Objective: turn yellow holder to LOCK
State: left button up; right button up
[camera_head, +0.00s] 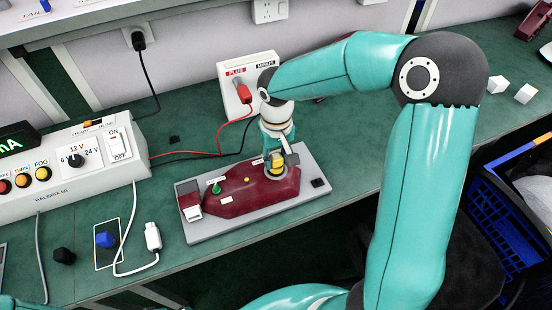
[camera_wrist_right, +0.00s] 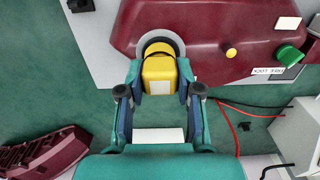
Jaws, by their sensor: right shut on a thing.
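The yellow holder (camera_head: 277,165) sits in a round grey socket on the dark red tail lamp (camera_head: 250,197) in the head view. In the right wrist view the yellow holder (camera_wrist_right: 160,67) stands between the fingers of my right gripper (camera_wrist_right: 160,82), which is shut on its sides. In the head view my right gripper (camera_head: 276,146) comes down on it from above and partly hides it. Any FREE/LOCK mark by the yellow holder is hidden or unreadable, so its turn position cannot be told. My left gripper is not in view.
A green holder (camera_wrist_right: 290,56) with a FREE LOCK label and a small yellow knob (camera_wrist_right: 231,53) are on the same lamp. The lamp lies on a grey board (camera_head: 230,228). A white control box (camera_head: 70,165) stands left; a PLUS/MINUS socket panel (camera_head: 232,103) with red and black leads is behind.

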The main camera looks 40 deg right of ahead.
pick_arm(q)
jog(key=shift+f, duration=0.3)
pick_arm(e)
jog(key=shift+s+a+f+m, duration=0.1)
jog(key=shift+s+f+m, duration=0.1)
jog(key=shift+m, duration=0.3)
jog(key=o, duration=1.2)
jog(key=shift+w, duration=0.1)
jog(key=shift+r, duration=0.15)
jog(key=shift+w+r, duration=0.1)
jog(key=shift+r, duration=0.25)
notch_tip(320, 180, up, 11)
